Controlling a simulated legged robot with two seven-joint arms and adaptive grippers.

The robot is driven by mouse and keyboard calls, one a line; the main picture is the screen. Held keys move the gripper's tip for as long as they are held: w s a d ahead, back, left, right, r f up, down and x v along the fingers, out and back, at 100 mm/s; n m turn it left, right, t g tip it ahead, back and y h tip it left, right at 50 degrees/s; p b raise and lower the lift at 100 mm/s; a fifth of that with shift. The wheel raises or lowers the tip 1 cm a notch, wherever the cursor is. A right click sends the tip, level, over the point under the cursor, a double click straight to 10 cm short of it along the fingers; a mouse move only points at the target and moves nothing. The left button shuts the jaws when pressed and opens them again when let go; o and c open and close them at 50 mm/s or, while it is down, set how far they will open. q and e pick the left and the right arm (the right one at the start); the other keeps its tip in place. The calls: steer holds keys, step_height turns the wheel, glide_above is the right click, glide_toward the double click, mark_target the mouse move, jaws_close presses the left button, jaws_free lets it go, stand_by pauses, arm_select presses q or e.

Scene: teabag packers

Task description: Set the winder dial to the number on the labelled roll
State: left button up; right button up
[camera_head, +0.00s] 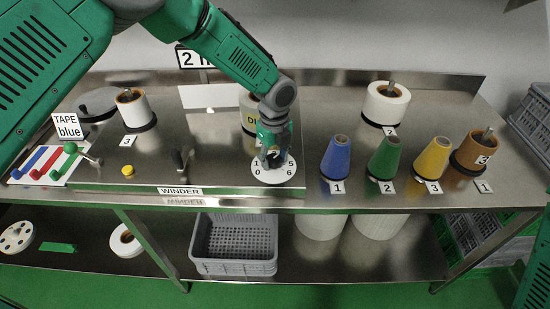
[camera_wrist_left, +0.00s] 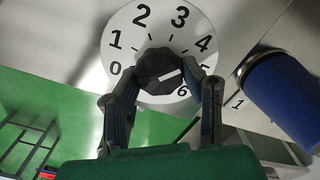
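The winder dial (camera_head: 287,175) is a white disc with black numbers on the bench front. It also shows in the left wrist view (camera_wrist_left: 122,42), with 0 to 6 around a black knob (camera_wrist_left: 158,66). The knob's white mark points right, roughly toward the 5, which is partly covered. My left gripper (camera_head: 272,158) is over the dial, its fingers on both sides of the knob and apparently closed on it. A brown roll (camera_head: 466,152) at the right bears a label 3, with a tag 1 before it.
Blue (camera_head: 336,158), green (camera_head: 383,158) and yellow (camera_head: 432,157) cones stand right of the dial. White rolls stand at the left (camera_head: 133,110) and back right (camera_head: 387,104). A tape panel with coloured levers (camera_head: 45,163) is at far left. A grey crate (camera_head: 235,240) sits below.

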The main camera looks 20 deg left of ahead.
mark_target(274, 158)
arm_select(q)
steer(key=o, duration=0.4)
steer(key=shift+w+r, duration=0.25)
steer(key=shift+w, duration=0.05)
steer(key=shift+f, duration=0.15)
steer(key=shift+s, duration=0.1)
step_height(274, 158, up, 12)
steer(key=shift+f, duration=0.15)
